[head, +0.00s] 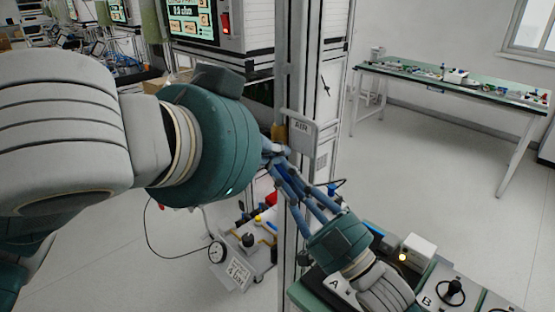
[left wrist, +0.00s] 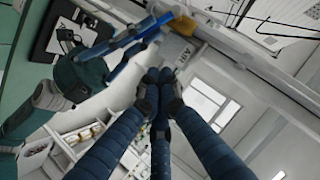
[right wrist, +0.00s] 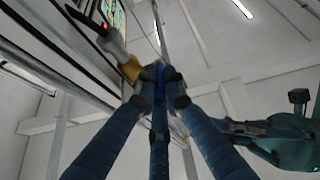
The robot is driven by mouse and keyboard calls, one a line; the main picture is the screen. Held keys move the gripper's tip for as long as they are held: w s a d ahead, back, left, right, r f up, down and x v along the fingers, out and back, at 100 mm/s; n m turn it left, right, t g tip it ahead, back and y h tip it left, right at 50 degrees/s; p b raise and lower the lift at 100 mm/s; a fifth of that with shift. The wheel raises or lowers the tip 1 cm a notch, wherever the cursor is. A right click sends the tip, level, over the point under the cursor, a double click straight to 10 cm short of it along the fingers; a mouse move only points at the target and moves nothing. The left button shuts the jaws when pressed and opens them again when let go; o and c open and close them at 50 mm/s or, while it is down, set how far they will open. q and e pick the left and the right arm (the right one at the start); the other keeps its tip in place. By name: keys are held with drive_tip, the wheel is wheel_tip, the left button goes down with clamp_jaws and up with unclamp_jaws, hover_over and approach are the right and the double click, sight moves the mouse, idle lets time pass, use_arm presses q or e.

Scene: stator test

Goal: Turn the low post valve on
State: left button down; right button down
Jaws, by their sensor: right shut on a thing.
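The post valve's brass-yellow body (head: 279,132) shows on the metal post in the head view, beside a grey AIR plate (head: 302,128). The valve body also shows in the left wrist view (left wrist: 184,23) and the right wrist view (right wrist: 130,68). My right gripper (right wrist: 160,78) is shut on the valve's blue handle (right wrist: 160,88); its fingers hide most of the handle. My left gripper (left wrist: 160,78) has its fingertips together with nothing visible between them, just apart from the valve. In the head view its fingers overlap my right gripper's, so that contact is unclear.
The tall metal post (head: 292,60) stands between my arms. A low trolley with a gauge (head: 217,252) and bottles is behind it. A bench with control boxes (head: 418,248) is at the lower right. A green-topped table (head: 460,82) stands far right, with open floor before it.

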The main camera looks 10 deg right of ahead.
use_arm(q)
drive_tip(key=w+d+f, duration=0.2)
drive_tip(key=w+f, duration=0.3)
drive_tip(key=shift+w+f, duration=0.2)
drive_tip(key=shift+f, duration=0.15)
